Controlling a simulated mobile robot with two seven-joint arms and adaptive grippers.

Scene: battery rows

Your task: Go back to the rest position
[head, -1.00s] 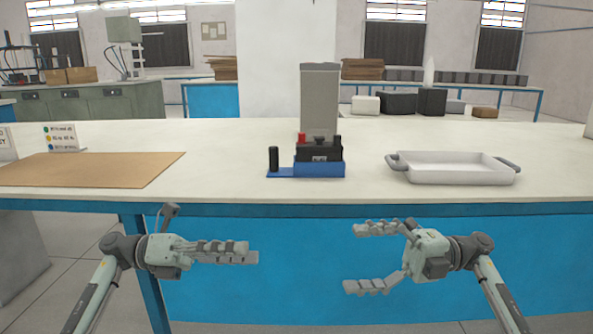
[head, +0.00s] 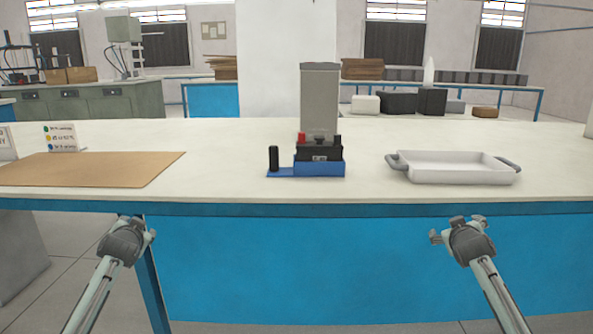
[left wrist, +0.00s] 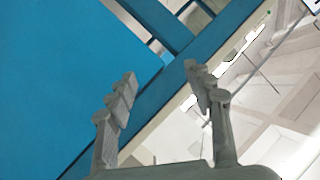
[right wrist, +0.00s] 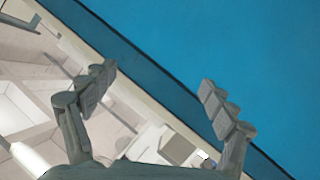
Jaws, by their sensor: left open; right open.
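My left gripper (head: 136,232) is in front of the table's front edge at the lower left of the head view, with its fingers mostly hidden behind the wrist. In the left wrist view the left gripper (left wrist: 160,90) is open, with nothing between its fingers. My right gripper (head: 458,230) is in front of the table edge at the lower right of the head view. In the right wrist view the right gripper (right wrist: 158,88) is open and empty. Both grippers are apart from everything on the table.
The white table (head: 230,185) has a blue front. On it are a brown mat (head: 90,170), a small sign (head: 62,138), a blue holder (head: 320,169) with a black battery-like block (head: 318,153), a black cylinder (head: 273,158), a grey upright box (head: 320,95) and a white tray (head: 455,175).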

